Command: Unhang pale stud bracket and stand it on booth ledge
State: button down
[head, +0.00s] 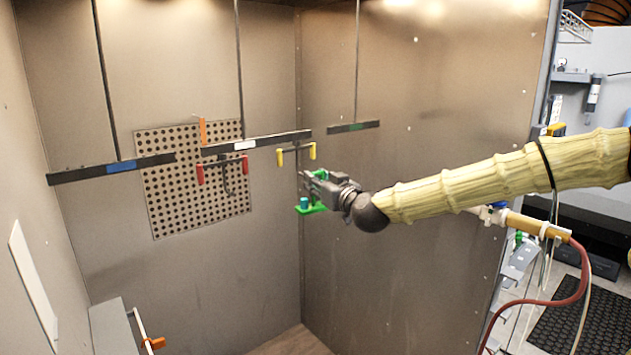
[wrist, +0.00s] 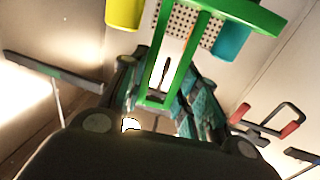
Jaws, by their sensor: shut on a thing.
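My gripper (head: 318,184) is out in front of the booth's back corner, shut on a green bracket (head: 312,209) with a teal stud (head: 303,203). In the wrist view, the green bracket (wrist: 181,60) has its stem between the finger pads. A yellow stud (wrist: 124,12) and the teal stud (wrist: 230,42) sit on its cross plate. The bracket appears clear of the hanging bars. I cannot make out a pale-coloured bracket. A grey box-like surface (head: 112,325) at the lower left may be the booth ledge; its far part is cut off.
Dark bars with blue (head: 121,166), white (head: 245,145) and green (head: 355,127) labels hang on rods. A red-ended handle (head: 228,172) and a yellow-ended handle (head: 296,152) hang from the white-labelled bar. A perforated panel (head: 190,210) is behind. An orange-tipped object (head: 154,343) is by the grey surface.

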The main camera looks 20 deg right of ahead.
jog(key=shift+s+d, duration=0.2)
jog(key=shift+s, duration=0.35)
jog(key=shift+s+d, duration=0.2)
jog(key=shift+s, duration=0.35)
